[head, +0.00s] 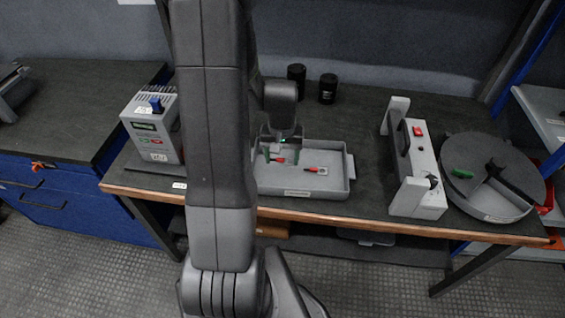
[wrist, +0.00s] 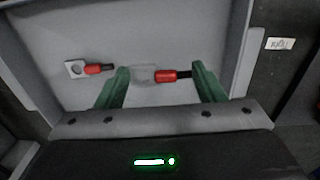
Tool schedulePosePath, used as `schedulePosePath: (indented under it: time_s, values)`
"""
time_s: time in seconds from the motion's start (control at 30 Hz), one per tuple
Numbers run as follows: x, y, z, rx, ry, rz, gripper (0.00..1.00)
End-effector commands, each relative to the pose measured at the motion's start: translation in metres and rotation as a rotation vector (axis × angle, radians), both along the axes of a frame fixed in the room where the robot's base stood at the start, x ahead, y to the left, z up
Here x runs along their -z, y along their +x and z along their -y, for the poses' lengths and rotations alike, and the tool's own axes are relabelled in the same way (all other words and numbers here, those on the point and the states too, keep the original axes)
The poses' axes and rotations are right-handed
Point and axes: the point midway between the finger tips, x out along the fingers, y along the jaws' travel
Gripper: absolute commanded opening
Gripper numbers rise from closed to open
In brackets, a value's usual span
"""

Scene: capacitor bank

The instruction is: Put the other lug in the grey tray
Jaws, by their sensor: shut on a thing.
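The grey tray (head: 335,183) stands on the dark bench, and its pale floor fills much of the wrist view (wrist: 175,30). One lug (head: 315,169) with a red sleeve lies in the tray; it also shows at the left in the wrist view (wrist: 88,68). My gripper (head: 278,155) is over the left part of the tray. Its green fingers, also in the wrist view (wrist: 162,85), are shut on a second red-sleeved lug (wrist: 166,76), which lies across between them. I cannot tell whether this held lug touches the tray floor.
A grey finned unit (head: 150,130) stands left of my arm. Two black cylinders (head: 296,76) stand behind the tray. Right of it are a grey device with a red switch (head: 424,165) and a round grey dish (head: 480,205) with a green piece. Bench between tray and device is clear.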

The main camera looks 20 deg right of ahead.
Motion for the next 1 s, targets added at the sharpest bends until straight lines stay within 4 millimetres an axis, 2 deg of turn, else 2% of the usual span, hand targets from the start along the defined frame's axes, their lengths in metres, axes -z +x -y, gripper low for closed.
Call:
schedulePosePath:
  time_s: [0.1,0.2,0.7,0.73,0.8,1.0]
  values:
    - [0.018,0.0,0.0,0.0,0.002,-0.004,0.41]
    - [0.027,0.0,0.0,0.0,0.001,-0.002,0.41]
    - [0.037,0.0,0.0,0.0,0.0,0.0,0.41]
    - [0.035,0.0,0.0,0.0,0.0,0.0,0.69]
    - [0.035,0.0,0.0,0.0,0.0,0.0,0.82]
    - [0.034,0.0,0.0,0.0,0.0,0.0,0.84]
